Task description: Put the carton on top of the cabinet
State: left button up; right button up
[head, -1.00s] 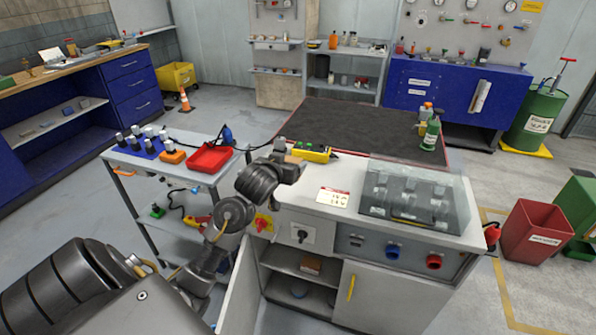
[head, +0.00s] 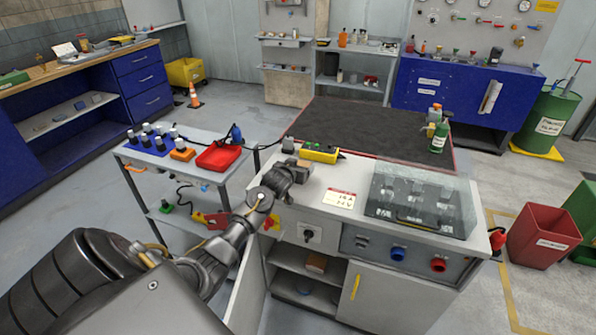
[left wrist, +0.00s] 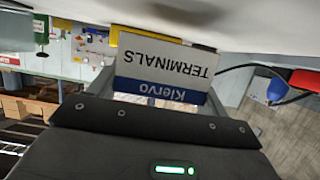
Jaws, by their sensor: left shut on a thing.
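The carton, white and blue with "TERMINALS" and "Klervo" printed on it, shows in the left wrist view (left wrist: 160,65), with its lettering upside down. My left gripper (head: 296,170) is shut on it, at the left end of the cabinet top (head: 312,183). In the head view the carton is mostly hidden by the gripper; a small tan part (head: 305,163) shows beyond it. I cannot tell whether the carton touches the top. The grey-white cabinet has an open door (head: 247,290) at its left. My right gripper is not in view.
A yellow box with green buttons (head: 320,154) stands just behind the gripper. A printed card (head: 339,199) and a clear-covered unit (head: 420,200) lie to the right. A cart with a red tray (head: 219,157) stands left. Some bare top lies around the card.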

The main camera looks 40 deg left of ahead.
pick_arm(q)
jog(key=shift+f, duration=1.05)
jog(key=shift+f, duration=0.1)
jog(key=shift+f, duration=0.15)
jog(key=o, duration=1.1)
jog(key=shift+s+d+r, duration=0.1)
jog(key=shift+r, duration=0.15)
jog(key=v, duration=1.2)
jog(key=shift+b, duration=0.35)
